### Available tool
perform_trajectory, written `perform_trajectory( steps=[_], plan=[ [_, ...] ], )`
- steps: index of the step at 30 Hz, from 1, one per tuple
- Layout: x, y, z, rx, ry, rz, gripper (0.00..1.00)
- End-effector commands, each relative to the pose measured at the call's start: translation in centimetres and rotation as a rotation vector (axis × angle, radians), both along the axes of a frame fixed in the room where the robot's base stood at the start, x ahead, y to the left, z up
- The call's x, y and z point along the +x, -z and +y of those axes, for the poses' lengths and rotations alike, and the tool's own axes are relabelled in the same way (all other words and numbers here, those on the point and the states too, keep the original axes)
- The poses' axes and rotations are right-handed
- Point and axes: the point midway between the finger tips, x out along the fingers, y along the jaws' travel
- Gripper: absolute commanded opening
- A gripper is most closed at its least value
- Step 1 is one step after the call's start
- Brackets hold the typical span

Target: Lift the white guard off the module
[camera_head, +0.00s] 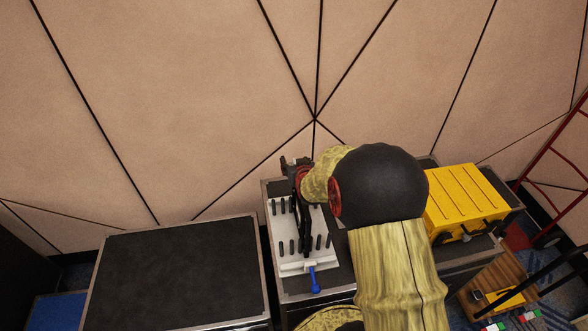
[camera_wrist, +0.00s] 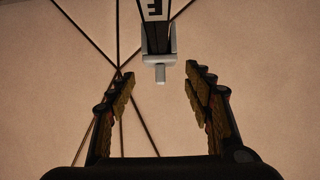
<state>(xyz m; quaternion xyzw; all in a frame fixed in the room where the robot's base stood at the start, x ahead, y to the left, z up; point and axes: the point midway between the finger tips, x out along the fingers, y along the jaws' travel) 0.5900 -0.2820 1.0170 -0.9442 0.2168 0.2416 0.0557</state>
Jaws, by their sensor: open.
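In the wrist view a pale grey-white cap with a short stub, which looks like the white guard (camera_wrist: 159,60), sits on the end of a dark part with white marking, likely the module (camera_wrist: 153,10). My gripper (camera_wrist: 160,78) is open. Its two fingers stand apart on either side of the stub, and no contact shows. In the head view my gripper (camera_head: 304,238) is a dark shape over the pegged board, and my arm comes in from the right. I cannot make out the guard or the module there.
A pale board (camera_head: 290,262) with several black pegs lies on a case top. A blue-handled tool (camera_head: 315,281) is at its front edge. A yellow box (camera_head: 463,200) stands to the right. The dark case top (camera_head: 180,275) at left is clear. The panelled wall is behind.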

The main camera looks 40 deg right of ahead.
Motion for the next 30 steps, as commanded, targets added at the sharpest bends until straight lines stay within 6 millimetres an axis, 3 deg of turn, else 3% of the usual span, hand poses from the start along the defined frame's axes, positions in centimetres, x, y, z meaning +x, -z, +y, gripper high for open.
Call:
perform_trajectory(
  steps=[4,12,30],
  plan=[
    [1.02,0.61,-0.40,0.000,-0.001,0.000,0.52],
    [1.14,0.62,-0.44,0.000,-0.001,0.000,0.51],
    [1.14,0.60,-0.44,0.000,-0.001,0.000,0.17]
  ],
)
